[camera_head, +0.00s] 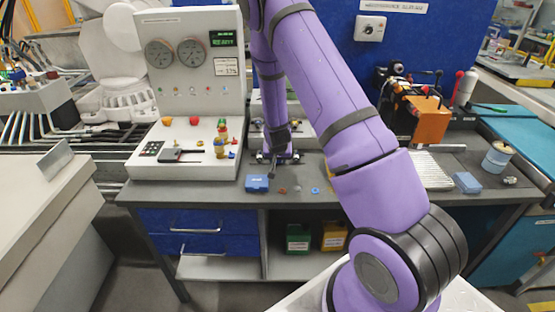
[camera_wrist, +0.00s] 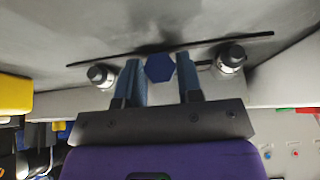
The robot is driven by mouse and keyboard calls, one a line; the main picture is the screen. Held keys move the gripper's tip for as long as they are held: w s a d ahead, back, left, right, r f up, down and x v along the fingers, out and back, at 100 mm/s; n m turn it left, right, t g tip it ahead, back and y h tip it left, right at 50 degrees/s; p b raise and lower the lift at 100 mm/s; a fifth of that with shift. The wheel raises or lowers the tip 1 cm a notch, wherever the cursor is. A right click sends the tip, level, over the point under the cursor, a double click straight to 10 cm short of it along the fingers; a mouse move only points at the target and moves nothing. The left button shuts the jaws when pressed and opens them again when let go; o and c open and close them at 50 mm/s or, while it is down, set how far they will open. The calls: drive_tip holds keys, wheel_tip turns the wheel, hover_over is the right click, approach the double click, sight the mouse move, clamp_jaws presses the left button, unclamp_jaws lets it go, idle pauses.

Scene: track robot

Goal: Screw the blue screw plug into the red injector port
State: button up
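In the wrist view my gripper (camera_wrist: 160,78) shows two blue-grey fingers with a dark blue hexagonal piece between their tips, which looks like the blue screw plug (camera_wrist: 159,67). The fingers appear to touch it on both sides. I cannot pick out the red injector port with certainty in either view.
A white console (camera_head: 188,75) with two round dials stands left of my arm on the grey workbench (camera_head: 350,186). An orange machine (camera_head: 428,119) stands right. A yellow object (camera_wrist: 14,95) shows in the wrist view.

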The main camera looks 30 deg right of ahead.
drive_tip(key=shift+r, duration=0.1)
idle(0.3)
wheel_tip(320, 180, up, 7)
idle(0.9)
